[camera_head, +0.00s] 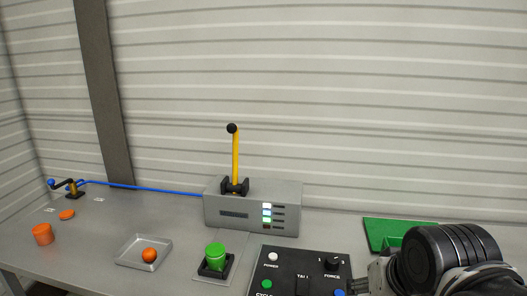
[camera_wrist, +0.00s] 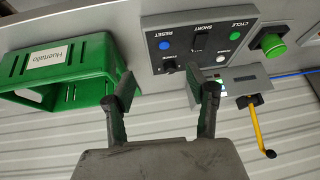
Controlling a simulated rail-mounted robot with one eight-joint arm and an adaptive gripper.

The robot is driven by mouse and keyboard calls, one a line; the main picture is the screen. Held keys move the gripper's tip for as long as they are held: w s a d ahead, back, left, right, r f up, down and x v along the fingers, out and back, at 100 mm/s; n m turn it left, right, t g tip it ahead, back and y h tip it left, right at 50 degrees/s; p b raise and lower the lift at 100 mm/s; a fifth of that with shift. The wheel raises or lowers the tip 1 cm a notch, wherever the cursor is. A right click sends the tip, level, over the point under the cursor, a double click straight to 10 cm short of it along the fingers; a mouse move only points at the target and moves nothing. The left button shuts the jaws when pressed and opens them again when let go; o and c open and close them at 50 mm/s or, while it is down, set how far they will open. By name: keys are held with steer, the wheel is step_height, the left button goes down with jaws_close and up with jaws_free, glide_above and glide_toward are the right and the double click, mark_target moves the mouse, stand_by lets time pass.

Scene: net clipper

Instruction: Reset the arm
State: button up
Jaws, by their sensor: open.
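My gripper (camera_wrist: 169,82) is open and empty in the wrist view, its two fingers spread apart in front of the black control panel (camera_wrist: 170,20). In the head view, my arm covers the lower right, and the gripper's fingers cannot be made out clearly. The panel (camera_head: 300,262) has a white power button, a green cycle button, a blue reset button (camera_wrist: 165,45), a force knob and a switch. The wrist view is turned round, with the panel's lettering upside down or tilted.
A grey machine (camera_head: 250,215) with an upright yellow lever (camera_head: 235,160) stands at the back. A green button (camera_head: 215,255), a tray (camera_head: 130,257) with an orange ball (camera_head: 149,255), and orange pieces (camera_head: 42,234) lie left. A green crate (camera_wrist: 95,65) stands beside the panel.

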steer(key=shift+s+f+n+t, duration=0.2)
steer(key=shift+s+f+n, duration=0.15)
steer(key=shift+s, duration=0.2)
steer(key=shift+s+f+n+t, duration=0.2)
steer(key=shift+s+f+n, duration=0.15)
steer(key=shift+s, duration=0.15)
